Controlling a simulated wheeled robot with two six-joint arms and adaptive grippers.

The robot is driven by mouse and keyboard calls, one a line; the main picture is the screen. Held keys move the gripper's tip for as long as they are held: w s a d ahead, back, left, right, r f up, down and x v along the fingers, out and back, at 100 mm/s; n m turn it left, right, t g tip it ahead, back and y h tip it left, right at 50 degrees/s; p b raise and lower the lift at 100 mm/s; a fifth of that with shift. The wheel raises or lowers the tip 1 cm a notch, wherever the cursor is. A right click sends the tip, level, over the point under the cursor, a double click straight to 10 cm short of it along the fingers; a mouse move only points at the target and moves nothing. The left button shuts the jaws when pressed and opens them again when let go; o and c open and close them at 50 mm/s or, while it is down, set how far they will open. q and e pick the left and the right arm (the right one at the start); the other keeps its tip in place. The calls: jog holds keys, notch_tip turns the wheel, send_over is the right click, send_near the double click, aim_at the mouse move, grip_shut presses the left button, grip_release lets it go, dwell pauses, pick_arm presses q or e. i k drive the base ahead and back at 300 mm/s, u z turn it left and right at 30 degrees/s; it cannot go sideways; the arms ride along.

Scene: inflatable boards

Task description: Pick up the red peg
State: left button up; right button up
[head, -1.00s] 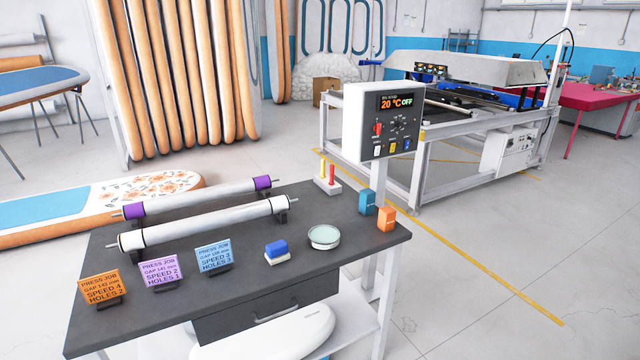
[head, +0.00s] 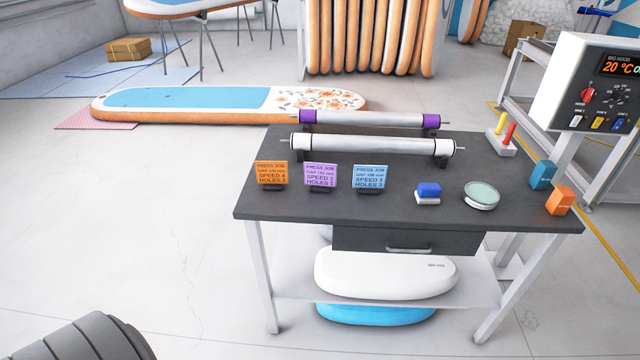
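The red peg (head: 509,134) stands upright in a small white block (head: 500,146) at the back right of the dark table (head: 290,209). A yellow peg (head: 501,122) stands beside it in the same block. Neither of my grippers shows in the head view. A grey ribbed rounded part at the bottom left looks like part of my own body.
The table also holds two rollers (head: 372,145), three job cards (head: 320,175), a blue-topped block (head: 428,191), a round dish (head: 481,195), a blue box (head: 542,175) and an orange box (head: 559,201). A control panel (head: 590,90) stands right.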

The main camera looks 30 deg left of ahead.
aim_at(506, 141)
jog(key=u, duration=0.05)
jog(key=k, duration=0.5)
jog(key=z, duration=1)
jog(key=i, duration=4.65)
jog(key=u, duration=4.6)
jog(key=i, duration=0.3)
jog(key=z, duration=0.2)
